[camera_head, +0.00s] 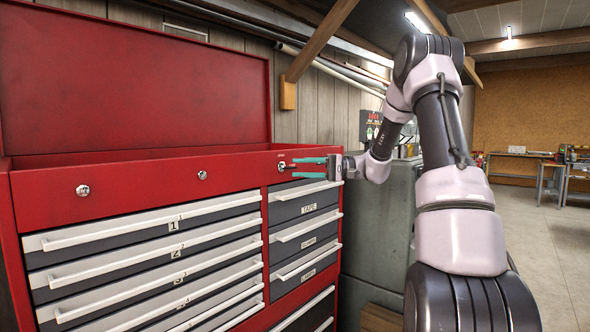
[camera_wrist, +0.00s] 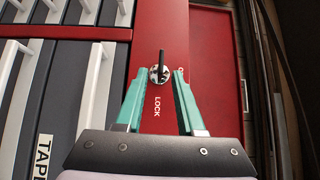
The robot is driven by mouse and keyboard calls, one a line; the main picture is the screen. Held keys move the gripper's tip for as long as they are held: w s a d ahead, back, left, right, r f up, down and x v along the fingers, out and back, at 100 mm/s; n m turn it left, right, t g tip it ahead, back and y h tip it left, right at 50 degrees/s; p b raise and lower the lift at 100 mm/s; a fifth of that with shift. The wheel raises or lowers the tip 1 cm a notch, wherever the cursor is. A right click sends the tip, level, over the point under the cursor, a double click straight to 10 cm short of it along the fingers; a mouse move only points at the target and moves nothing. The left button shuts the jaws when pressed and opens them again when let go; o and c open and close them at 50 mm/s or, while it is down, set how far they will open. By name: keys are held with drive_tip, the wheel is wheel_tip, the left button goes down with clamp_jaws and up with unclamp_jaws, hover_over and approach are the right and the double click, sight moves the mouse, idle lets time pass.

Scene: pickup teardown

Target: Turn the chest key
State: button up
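The red tool chest (camera_head: 150,190) stands at the left of the head view with its lid raised. Its key lock (camera_wrist: 153,75) is a round silver cylinder on the red front strip, with a dark key (camera_wrist: 162,58) showing at it in the wrist view. The lock (camera_head: 282,167) is near the strip's right end in the head view. My gripper (camera_head: 293,167) points at it from the right. Its two teal fingers (camera_wrist: 159,88) are open, one on each side of the lock, with gaps visible. The word LOCK is printed beside it; another label is mostly hidden by a finger.
Two other round silver fittings (camera_head: 83,190) (camera_head: 202,175) sit on the same strip. Drawers with white handles (camera_head: 308,189) project just below the lock. A grey-green cabinet (camera_head: 380,235) stands right of the chest. Open floor (camera_head: 560,240) lies farther right.

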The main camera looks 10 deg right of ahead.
drive_tip(key=s+d, duration=0.1)
drive_tip(key=d, duration=0.7)
drive_tip(key=shift+s+d, duration=0.2)
drive_tip(key=s+a+g+h, duration=0.2)
drive_tip(key=s+a+h, duration=0.75)
drive_tip(key=s, duration=0.65)
drive_tip(key=s+d+r+m+t+h, duration=0.1)
drive_tip(key=s+t+h, duration=0.2)
drive_tip(key=s, duration=0.3)
drive_tip(key=s+d+r+m+t+h, duration=0.1)
drive_tip(key=s+d+t+h, duration=0.1)
drive_tip(key=s, duration=0.5)
drive_tip(key=shift+s+d+t+h, duration=0.15)
drive_tip(key=shift+d+t+h, duration=0.1)
drive_tip(key=shift+t+h, duration=0.5)
